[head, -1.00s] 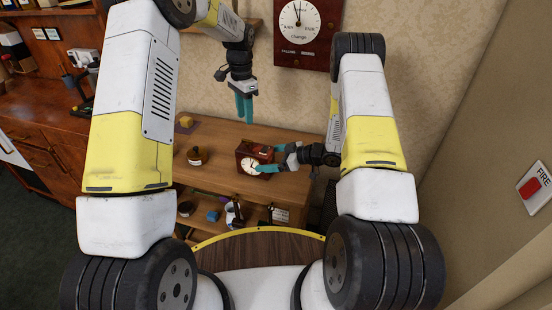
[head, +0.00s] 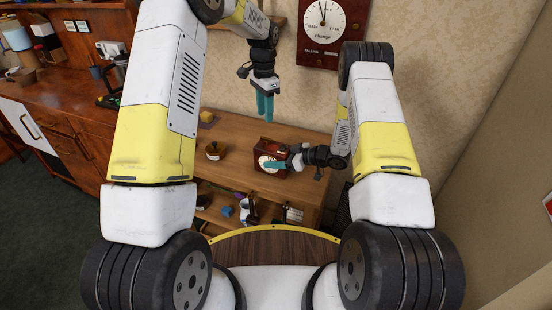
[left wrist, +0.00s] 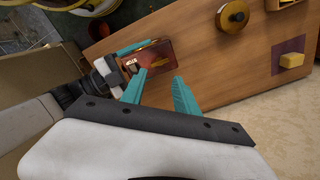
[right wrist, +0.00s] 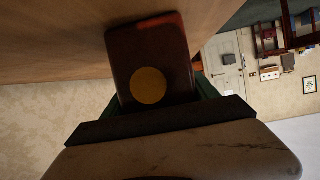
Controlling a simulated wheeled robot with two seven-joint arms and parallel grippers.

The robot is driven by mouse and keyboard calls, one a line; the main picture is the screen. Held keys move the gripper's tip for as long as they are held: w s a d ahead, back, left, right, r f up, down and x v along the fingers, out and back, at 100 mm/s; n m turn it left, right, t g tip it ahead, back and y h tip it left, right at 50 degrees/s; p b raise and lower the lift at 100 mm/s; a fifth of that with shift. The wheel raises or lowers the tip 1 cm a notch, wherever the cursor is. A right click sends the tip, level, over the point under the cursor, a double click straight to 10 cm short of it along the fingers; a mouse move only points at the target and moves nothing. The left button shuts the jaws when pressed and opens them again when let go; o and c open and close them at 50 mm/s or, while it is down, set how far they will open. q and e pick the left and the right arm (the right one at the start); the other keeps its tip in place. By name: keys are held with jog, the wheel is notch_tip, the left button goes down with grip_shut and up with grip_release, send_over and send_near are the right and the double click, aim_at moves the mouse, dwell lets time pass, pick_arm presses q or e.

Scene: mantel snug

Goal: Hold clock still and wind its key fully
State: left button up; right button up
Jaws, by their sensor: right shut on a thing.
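The clock (head: 271,148) is a small dark red-brown wooden case with a white dial, upright on the wooden table. It also shows in the left wrist view (left wrist: 158,58). My right gripper (head: 276,164) reaches in from the right and is shut on the clock, one teal finger across its front. In the right wrist view the clock (right wrist: 122,52) fills the space between the fingers, showing a round brass disc (right wrist: 149,86). My left gripper (head: 265,104) points down above the clock, empty, its fingers apart in the left wrist view (left wrist: 160,88). I cannot make out the key.
On the wooden table (head: 235,128), a round brown pot (head: 214,151) stands left of the clock and a yellow block (head: 206,116) lies farther back. Several objects sit on the shelf below. A wall clock (head: 324,20) hangs behind. Table surface between pot and clock is clear.

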aim_at(266, 140)
pick_arm(q)
jog(key=shift+c, duration=0.5)
pick_arm(e)
jog(key=c, duration=0.6)
pick_arm(q)
jog(key=n, duration=0.5)
jog(key=shift+r, duration=0.25)
notch_tip(266, 140, down, 10)
jog(key=n, duration=1.9)
jog(key=shift+f+n, duration=0.15)
jog(key=shift+n, duration=0.15)
